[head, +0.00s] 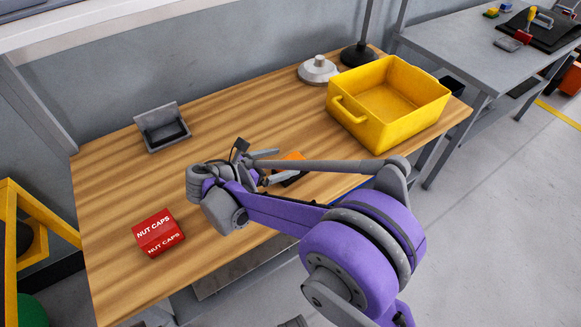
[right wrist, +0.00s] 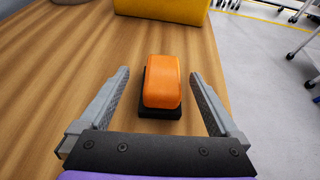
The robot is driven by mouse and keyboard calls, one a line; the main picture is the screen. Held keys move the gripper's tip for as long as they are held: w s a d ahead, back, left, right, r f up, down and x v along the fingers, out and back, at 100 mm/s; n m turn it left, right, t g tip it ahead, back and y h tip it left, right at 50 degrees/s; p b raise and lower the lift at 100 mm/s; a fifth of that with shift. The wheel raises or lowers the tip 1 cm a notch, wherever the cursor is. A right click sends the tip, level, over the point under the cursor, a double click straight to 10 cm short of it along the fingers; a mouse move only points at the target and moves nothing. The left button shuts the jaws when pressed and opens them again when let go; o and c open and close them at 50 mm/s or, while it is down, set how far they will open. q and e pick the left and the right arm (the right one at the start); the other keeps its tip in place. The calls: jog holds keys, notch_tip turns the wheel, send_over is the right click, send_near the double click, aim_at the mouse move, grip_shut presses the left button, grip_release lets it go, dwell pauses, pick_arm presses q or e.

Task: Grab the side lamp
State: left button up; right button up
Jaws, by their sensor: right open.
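The side lamp (right wrist: 163,82) is a small orange block on a black base, lying on the wooden table. In the right wrist view it sits between the two fingers of my right gripper (right wrist: 166,108), with a gap on each side. The fingers are apart and hold nothing. In the head view the lamp (head: 291,158) shows only partly, behind my right arm. My right gripper (head: 268,166) is over the middle of the table there, partly hidden by the arm. My left gripper is not in view.
A yellow bin (head: 388,103) stands at the table's right end, beyond the lamp. A red nut caps box (head: 158,233) is at the front left and a grey holder (head: 162,127) at the back left. The wooden table (head: 110,185) is otherwise mostly bare.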

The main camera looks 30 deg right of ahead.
aim_at(291, 161)
jog(key=x, duration=0.5)
jog(key=shift+s+d+f+b, duration=0.1)
jog(key=shift+s+d+b, duration=0.1)
jog(key=shift+b, duration=0.1)
jog(key=shift+a, duration=0.1)
jog(key=c, duration=1.5)
